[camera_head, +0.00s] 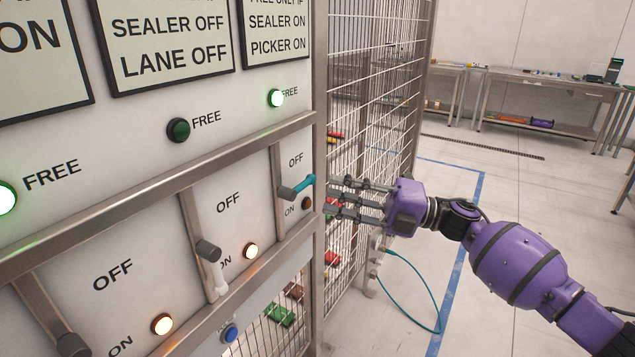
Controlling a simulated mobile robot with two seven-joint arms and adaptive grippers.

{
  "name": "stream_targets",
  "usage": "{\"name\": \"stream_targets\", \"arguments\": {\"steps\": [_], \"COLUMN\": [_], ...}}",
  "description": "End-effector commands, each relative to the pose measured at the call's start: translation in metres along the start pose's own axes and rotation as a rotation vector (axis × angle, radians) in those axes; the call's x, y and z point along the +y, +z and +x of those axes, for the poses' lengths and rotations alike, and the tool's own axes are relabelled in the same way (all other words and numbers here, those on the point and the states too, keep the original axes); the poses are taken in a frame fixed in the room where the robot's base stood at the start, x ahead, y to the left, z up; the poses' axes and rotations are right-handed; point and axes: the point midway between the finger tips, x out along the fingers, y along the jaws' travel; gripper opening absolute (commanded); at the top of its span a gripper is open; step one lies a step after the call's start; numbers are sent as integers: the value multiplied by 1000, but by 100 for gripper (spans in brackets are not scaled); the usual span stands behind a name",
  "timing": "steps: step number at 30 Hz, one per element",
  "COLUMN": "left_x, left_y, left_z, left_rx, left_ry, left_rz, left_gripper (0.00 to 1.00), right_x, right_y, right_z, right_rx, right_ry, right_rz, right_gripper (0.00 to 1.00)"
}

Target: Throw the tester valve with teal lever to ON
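The tester valve's teal lever (303,186) sticks out to the right from a dark pivot on the panel's rightmost slot. OFF is printed above it, and a partly hidden ON is below. The small lamp (306,203) beside that ON looks unlit. My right gripper (330,198) is just right of the panel's edge post, fingers pointing left at about the lever's height. Its fingers are spread with gaps between them and hold nothing. The fingertips look close to the lever's tip but apart from it; the exact depth gap is hard to judge. My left gripper is out of view.
Two dark-knobbed levers, middle (208,250) and left (73,345), have lit lamps beside ON. The upper right FREE lamp (276,97) glows green; the middle one (178,129) is dark. A wire-mesh cage (375,90) stands behind my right gripper. Open floor lies to the right.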

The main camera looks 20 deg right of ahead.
Motion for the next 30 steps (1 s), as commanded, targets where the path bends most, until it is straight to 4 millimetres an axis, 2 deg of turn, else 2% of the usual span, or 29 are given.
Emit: {"name": "stream_targets", "arguments": {"steps": [4, 9, 14, 21, 23, 28, 30], "left_x": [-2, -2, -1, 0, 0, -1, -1], "left_y": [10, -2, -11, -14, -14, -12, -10], "left_z": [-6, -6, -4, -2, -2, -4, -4], "left_rx": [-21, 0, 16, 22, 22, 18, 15], "left_ry": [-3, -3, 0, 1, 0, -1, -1], "left_rz": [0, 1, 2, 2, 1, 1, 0], "left_gripper": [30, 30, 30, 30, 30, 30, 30], "right_x": [3, 2, 0, 0, 0, 0, 0], "right_y": [0, 0, 0, 0, 0, 0, 0], "right_z": [27, 50, 60, 61, 61, 61, 61], "right_rx": [1, 0, -2, -2, -2, -2, -2], "right_ry": [4, 4, 1, 1, 1, 2, 2], "right_rz": [0, 1, 2, 3, 3, 3, 2], "right_gripper": [30, 30, 30, 30, 25, 3, 0]}}
